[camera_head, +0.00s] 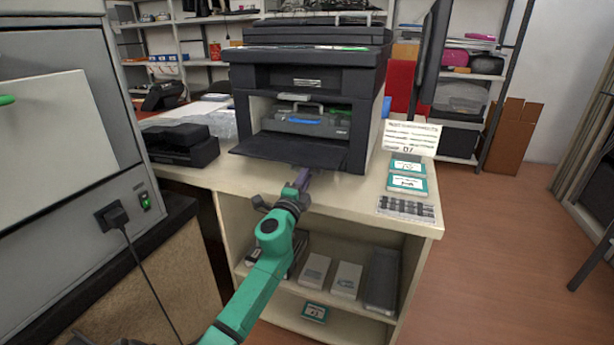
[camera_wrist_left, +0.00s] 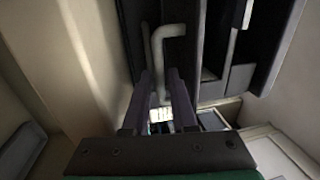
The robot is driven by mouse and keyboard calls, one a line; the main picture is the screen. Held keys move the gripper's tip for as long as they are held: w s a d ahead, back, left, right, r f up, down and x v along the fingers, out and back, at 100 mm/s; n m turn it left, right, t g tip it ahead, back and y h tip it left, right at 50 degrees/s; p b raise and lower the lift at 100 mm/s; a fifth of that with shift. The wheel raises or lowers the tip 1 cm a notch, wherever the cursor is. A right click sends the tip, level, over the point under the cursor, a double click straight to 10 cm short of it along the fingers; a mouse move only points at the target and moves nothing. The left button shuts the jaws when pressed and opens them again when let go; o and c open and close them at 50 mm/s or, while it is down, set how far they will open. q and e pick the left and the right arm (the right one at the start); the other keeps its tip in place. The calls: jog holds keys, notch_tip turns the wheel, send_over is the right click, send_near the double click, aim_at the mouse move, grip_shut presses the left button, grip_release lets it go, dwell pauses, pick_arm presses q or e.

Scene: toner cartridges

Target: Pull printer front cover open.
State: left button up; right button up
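The dark printer (camera_head: 310,80) stands on the cream counter. Its front cover (camera_head: 290,150) is folded down and out, lying nearly flat in front of the open bay. A grey cartridge unit with a blue strip (camera_head: 305,120) shows inside the bay. My left gripper (camera_head: 300,182) is just below the cover's front edge, close to it; contact cannot be told. In the left wrist view its two dark fingers (camera_wrist_left: 162,95) are parted, with a gap between them. A grey bent bar (camera_wrist_left: 160,45) shows beyond the fingertips. My right gripper is not in view.
A black device (camera_head: 180,145) sits left of the printer. Boxes stand on the shelf below (camera_head: 335,290). A grey machine (camera_head: 75,130) fills the left.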

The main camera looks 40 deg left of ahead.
pick_arm(q)
grip_shut()
jog(key=shift+f, duration=0.1)
dwell(1.3)
